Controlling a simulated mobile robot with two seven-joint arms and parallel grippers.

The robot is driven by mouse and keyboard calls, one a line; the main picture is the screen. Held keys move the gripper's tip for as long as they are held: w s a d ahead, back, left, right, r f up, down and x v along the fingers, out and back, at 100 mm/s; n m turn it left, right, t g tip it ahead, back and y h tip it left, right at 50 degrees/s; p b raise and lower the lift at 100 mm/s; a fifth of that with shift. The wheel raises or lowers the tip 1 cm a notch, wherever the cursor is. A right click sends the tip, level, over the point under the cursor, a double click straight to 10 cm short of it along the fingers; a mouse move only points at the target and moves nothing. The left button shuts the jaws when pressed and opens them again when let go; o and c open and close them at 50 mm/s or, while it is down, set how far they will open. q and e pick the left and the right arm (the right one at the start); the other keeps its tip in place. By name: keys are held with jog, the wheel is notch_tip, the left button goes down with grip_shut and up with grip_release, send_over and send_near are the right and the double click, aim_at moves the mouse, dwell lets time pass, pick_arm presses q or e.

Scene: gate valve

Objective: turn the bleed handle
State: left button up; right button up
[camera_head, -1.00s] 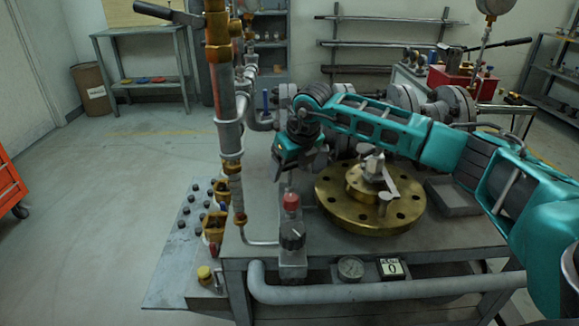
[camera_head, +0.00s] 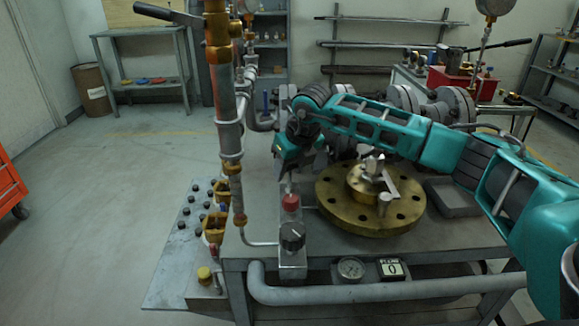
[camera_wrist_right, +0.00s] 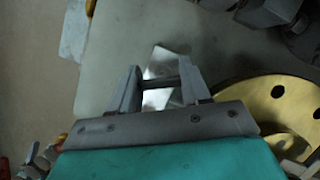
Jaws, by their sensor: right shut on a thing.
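My right gripper (camera_head: 288,184) comes down from the teal arm above a small grey valve block (camera_head: 292,262) at the front of the bench. In the right wrist view, a short dark bar, which I take to be the bleed handle (camera_wrist_right: 160,83), spans between the two fingers of my right gripper (camera_wrist_right: 159,76), and they are shut on it. A shiny metal plate (camera_wrist_right: 160,66) shows beyond it. In the head view the wrist and fingers hide the handle. A red cap (camera_head: 290,202) and a black knob (camera_head: 292,235) sit on the block below. My left gripper is not in view.
A brass flange (camera_head: 340,215) stands close to the right of the block. A vertical pipe (camera_head: 228,130) with brass fittings rises close to the left. The floor at left is clear.

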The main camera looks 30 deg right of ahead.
jog(key=m+h, duration=0.1)
jog(key=m, duration=0.2)
jog(key=shift+m+h, duration=0.6)
jog(key=shift+m, duration=1.3)
jog(key=o, duration=1.1)
jog(key=shift+c, duration=0.2)
jog(key=p+v, duration=0.1)
jog(key=v, duration=1.2)
jog(key=shift+w, duration=0.3)
